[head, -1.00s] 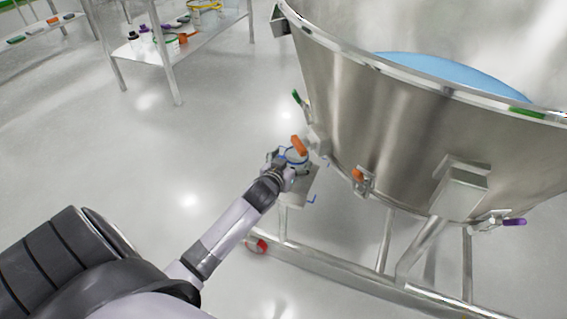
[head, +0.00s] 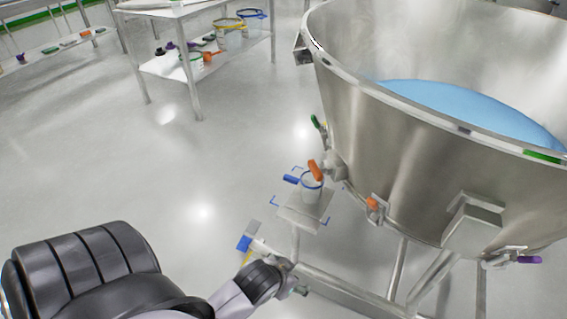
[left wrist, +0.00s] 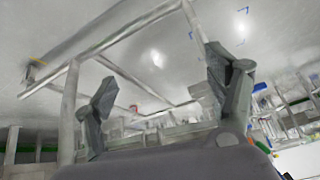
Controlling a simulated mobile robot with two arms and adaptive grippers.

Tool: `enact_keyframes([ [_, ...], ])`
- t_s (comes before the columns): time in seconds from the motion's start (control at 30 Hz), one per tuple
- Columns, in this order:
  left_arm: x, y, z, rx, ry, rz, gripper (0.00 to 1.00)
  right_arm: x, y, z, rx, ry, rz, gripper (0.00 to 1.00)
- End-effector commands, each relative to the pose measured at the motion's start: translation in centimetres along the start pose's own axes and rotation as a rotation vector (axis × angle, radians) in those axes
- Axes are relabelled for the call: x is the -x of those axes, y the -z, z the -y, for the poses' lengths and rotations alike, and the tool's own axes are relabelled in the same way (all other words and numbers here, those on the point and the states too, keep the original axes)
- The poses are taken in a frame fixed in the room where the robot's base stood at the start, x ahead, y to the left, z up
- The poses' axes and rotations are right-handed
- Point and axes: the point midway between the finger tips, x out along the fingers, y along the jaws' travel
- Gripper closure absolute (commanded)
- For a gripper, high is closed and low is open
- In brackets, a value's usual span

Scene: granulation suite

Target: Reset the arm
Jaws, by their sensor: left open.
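My left arm comes in from the bottom of the head view and ends low, near the small stand's post. My left gripper (head: 294,284) is partly hidden there by my own wrist. In the left wrist view, my left gripper (left wrist: 163,95) has its two fingers wide apart with nothing between them. A small white cup with a blue rim (head: 311,188) stands upright on a small metal platform (head: 292,214) above the gripper in the head view. The gripper is apart from the cup. My right gripper is not in view.
A large steel vessel (head: 400,150) holding blue material (head: 470,108) fills the right side. An orange valve handle (head: 315,170) is beside the cup. Metal frame bars (head: 345,298) run below. A shelf table (head: 195,60) stands at the back left. Open floor (head: 140,165) lies between.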

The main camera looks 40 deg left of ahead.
Motion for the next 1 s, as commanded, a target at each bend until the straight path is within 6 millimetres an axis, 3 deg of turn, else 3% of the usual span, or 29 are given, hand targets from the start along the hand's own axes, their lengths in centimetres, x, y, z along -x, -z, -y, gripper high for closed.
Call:
enact_keyframes([
  [0.1,2.0,-4.4,-2.9,-0.082,-0.073,0.159,0.21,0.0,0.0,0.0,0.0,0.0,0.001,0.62],
  [0.23,3.3,-6.6,-4.3,-0.131,-0.117,0.244,0.21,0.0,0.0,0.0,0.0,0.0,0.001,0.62],
  [0.83,3.4,-7.0,-4.5,-0.138,-0.122,0.259,0.21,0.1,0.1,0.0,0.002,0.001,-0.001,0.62],
  [1.0,1.9,-7.6,-4.7,-0.141,-0.124,0.279,0.21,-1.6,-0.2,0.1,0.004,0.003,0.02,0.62],
])
